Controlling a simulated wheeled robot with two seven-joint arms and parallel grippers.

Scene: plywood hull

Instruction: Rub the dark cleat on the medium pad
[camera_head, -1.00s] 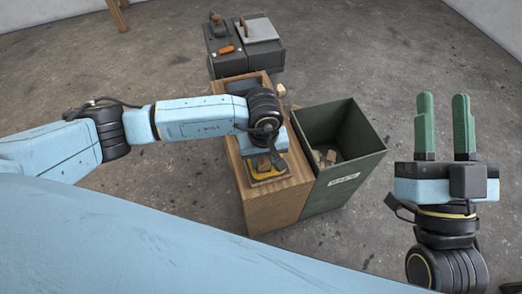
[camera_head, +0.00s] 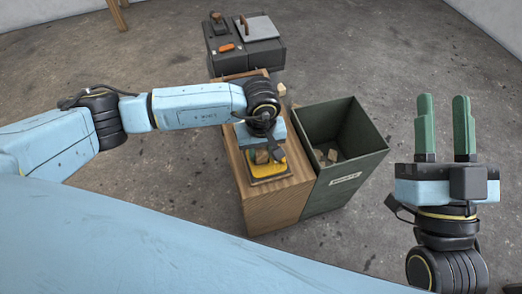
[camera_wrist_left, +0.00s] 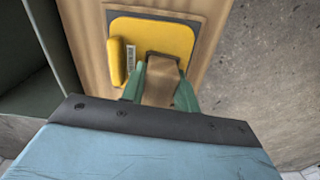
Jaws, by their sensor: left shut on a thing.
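A yellow pad (camera_head: 270,172) in a dark frame lies on top of the plywood stand, partly hidden by my left gripper. In the left wrist view the yellow pad (camera_wrist_left: 178,32) has a raised yellow bar at its left and a barcode label. My left gripper (camera_head: 268,157) is over the pad, its green fingers shut on a brown wooden cleat (camera_wrist_left: 162,80). The cleat overlaps the pad in that view; I cannot tell whether they touch. My right gripper (camera_head: 443,125) is open and empty, green fingers pointing up, at the right.
The plywood stand (camera_head: 275,212) adjoins a green open bin (camera_head: 345,165) labelled as waste, with several wood scraps inside. A dark grey cabinet (camera_head: 247,63) behind holds a grey plate with a brown handle and an orange item. A pale wood piece (camera_head: 281,89) shows behind my left wrist.

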